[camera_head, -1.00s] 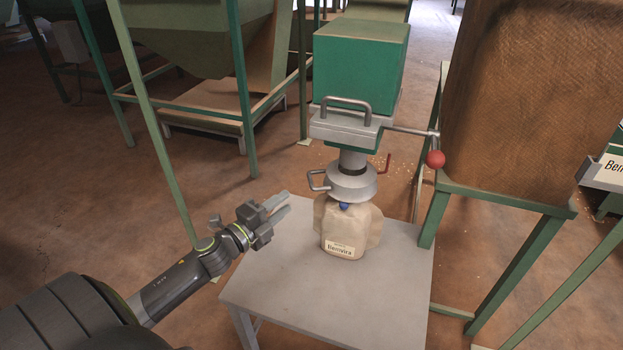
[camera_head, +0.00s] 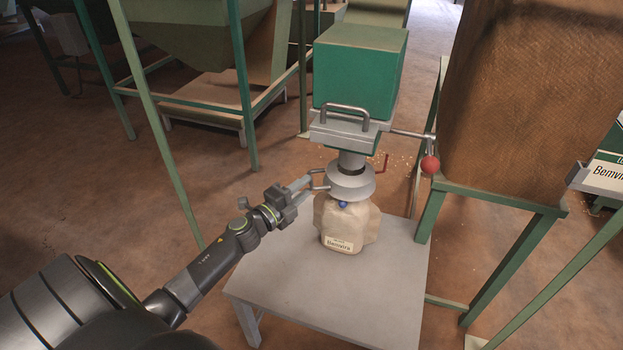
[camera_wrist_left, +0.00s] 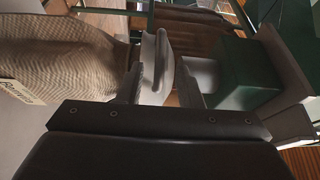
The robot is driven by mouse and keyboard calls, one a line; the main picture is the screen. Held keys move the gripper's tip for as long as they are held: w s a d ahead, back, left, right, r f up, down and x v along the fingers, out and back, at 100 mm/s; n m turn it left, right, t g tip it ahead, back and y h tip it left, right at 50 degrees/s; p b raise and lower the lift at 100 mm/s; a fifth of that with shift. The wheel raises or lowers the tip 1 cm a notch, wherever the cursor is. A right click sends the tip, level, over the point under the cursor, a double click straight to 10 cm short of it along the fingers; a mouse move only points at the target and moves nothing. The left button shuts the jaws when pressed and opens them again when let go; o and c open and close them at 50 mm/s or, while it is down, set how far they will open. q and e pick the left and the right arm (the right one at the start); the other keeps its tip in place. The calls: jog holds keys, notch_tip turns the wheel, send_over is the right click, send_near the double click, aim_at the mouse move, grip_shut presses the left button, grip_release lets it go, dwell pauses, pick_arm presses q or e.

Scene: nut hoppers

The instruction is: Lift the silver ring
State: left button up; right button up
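The silver ring (camera_head: 350,184) is a flared metal collar around the spout under the green box, with a loop handle on its left side. It sits just above a tan bag (camera_head: 347,222) labelled Bemvira. My left gripper (camera_head: 315,181) is at the ring's handle. In the left wrist view, the fingers of my left gripper (camera_wrist_left: 163,88) are apart, and the pale ring (camera_wrist_left: 152,82) with its handle (camera_wrist_left: 164,45) shows between them. I cannot tell whether either finger touches the handle. My right gripper is out of view.
The bag stands on a grey table (camera_head: 330,285). Above the ring are a green box (camera_head: 360,70) and a lever with a red ball (camera_head: 430,165). A large brown sack (camera_head: 530,100) on a green frame stands to the right. A green post is at left.

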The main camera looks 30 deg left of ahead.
aim_at(312, 182)
pick_arm(q)
jog(key=shift+w+d, duration=0.15)
jog(key=shift+w, duration=0.8)
jog(key=shift+w+d, duration=0.15)
jog(key=shift+w, duration=0.75)
jog(key=shift+c, duration=0.3)
grip_shut()
